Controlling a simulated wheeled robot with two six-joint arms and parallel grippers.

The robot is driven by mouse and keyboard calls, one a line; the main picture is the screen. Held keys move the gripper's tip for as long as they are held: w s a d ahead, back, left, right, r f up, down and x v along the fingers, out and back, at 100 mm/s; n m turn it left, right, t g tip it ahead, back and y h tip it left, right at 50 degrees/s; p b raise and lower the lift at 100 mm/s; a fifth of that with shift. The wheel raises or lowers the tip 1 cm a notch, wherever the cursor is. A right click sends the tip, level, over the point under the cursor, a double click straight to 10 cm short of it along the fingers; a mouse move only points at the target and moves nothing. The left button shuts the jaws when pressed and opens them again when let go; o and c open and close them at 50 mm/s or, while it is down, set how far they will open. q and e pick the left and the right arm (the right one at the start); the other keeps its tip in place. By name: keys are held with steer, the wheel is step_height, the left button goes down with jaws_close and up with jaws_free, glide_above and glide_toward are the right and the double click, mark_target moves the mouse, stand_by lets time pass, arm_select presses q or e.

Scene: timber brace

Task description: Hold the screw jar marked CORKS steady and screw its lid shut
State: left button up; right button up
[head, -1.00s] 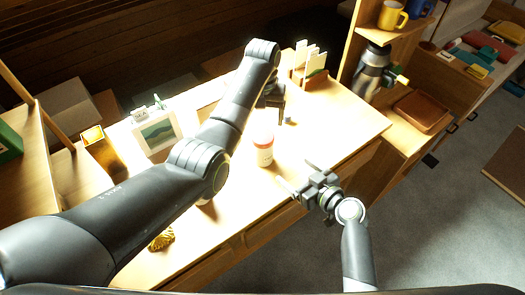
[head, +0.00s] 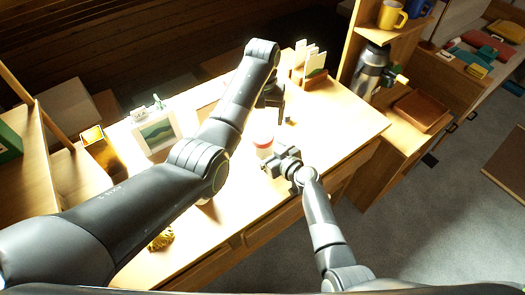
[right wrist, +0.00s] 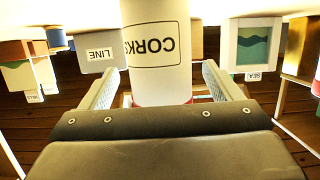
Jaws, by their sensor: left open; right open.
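The CORKS jar (head: 264,152) stands on the desk, a pale cylinder with a red band, apparently its lid (head: 264,142), near the top. In the right wrist view the jar (right wrist: 156,75) appears upside down with its CORKS label facing me; a little red shows at its lower edge. I cannot tell how tight the lid is. My right gripper (head: 275,162) is open, low at the jar's near side, with its fingers either side of the jar in the wrist view. My left gripper (head: 273,100) is open, behind and above the jar, partly hidden by its own arm.
A framed picture (head: 157,133) and a yellow-gold box (head: 100,148) stand at the desk's left. A card holder (head: 312,78) stands at the far end. A gold ornament (head: 161,239) lies near the front left. The desk right of the jar is clear.

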mark_target(263, 136)
steer(key=shift+w+a+f, duration=0.15)
steer(key=shift+w+a, duration=0.15)
steer(key=shift+w, duration=0.1)
jaws_close()
arm_select(q)
steer(key=shift+f, duration=4)
steer(key=c, duration=1)
steer(key=shift+m, duration=0.8)
steer(key=o, duration=1.2)
steer(key=shift+c, duration=0.2)
